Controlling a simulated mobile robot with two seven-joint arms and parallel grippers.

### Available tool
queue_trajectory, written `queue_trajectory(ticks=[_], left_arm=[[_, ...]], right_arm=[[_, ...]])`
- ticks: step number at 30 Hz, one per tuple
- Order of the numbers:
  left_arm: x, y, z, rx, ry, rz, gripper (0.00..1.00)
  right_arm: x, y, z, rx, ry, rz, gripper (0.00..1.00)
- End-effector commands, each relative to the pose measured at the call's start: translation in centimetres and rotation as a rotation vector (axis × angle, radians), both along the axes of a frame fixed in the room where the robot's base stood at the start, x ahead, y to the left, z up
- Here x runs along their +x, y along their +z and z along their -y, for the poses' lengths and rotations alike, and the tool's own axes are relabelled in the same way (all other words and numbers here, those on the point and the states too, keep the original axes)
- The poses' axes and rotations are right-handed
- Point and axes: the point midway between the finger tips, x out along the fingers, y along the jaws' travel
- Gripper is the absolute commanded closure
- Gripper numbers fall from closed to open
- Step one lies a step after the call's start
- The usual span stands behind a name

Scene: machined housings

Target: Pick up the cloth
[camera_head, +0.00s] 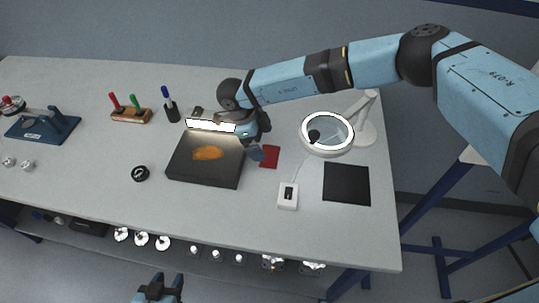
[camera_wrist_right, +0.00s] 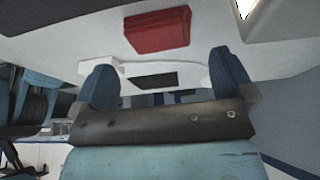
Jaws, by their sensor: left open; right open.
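A flat red rectangle (camera_head: 269,157) lies on the table, right of the dark box, and looks like a folded cloth. It also shows in the right wrist view (camera_wrist_right: 157,30), beyond the fingers. A rumpled orange patch (camera_head: 208,153) lies on the dark box; I cannot tell whether it is cloth too. My right gripper (camera_head: 256,152) is over the table just left of the red piece. Its fingers (camera_wrist_right: 165,82) are spread, with nothing held between them. My left gripper (camera_head: 158,291) is open, low at the bottom edge, in front of the table and away from both.
The dark box (camera_head: 205,176) and a lit bar lamp (camera_head: 211,126) stand close to the right gripper. A ring magnifier lamp (camera_head: 327,134), a white device (camera_head: 288,196) and a black mat (camera_head: 347,184) are to the right. Pens (camera_head: 171,106) and a black ring (camera_head: 140,173) are left.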

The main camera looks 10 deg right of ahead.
Motion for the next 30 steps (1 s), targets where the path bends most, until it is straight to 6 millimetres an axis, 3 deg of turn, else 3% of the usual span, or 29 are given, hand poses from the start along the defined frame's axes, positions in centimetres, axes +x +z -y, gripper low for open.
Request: queue_trajectory(ticks=[5,15,21,23,27,28,30], left_arm=[[-0.1,0.0,0.0,0.002,-0.001,-0.004,0.57],[-0.3,0.8,0.0,0.005,-0.004,-0.002,0.57],[-0.2,0.8,0.1,0.005,-0.004,0.000,0.57],[-0.2,0.9,0.1,0.004,-0.004,0.001,0.57],[-0.2,1.0,0.0,0.004,-0.005,0.004,0.57],[-0.2,1.0,0.1,0.004,-0.005,0.004,0.57],[-0.1,1.1,0.0,0.004,-0.005,0.005,0.57]], right_arm=[[-0.2,-0.8,0.3,0.000,0.000,0.000,0.00],[-1.0,-4.8,1.8,0.001,0.001,0.000,0.00],[-1.0,-5.0,1.9,0.002,0.001,0.000,0.00],[-1.0,-5.0,1.9,0.002,0.001,0.000,0.11],[-1.0,-5.0,1.9,0.002,0.001,0.000,0.44],[-1.0,-5.0,1.9,0.002,0.001,0.000,0.49],[-1.0,-5.0,1.9,0.002,0.001,0.000,0.49]])
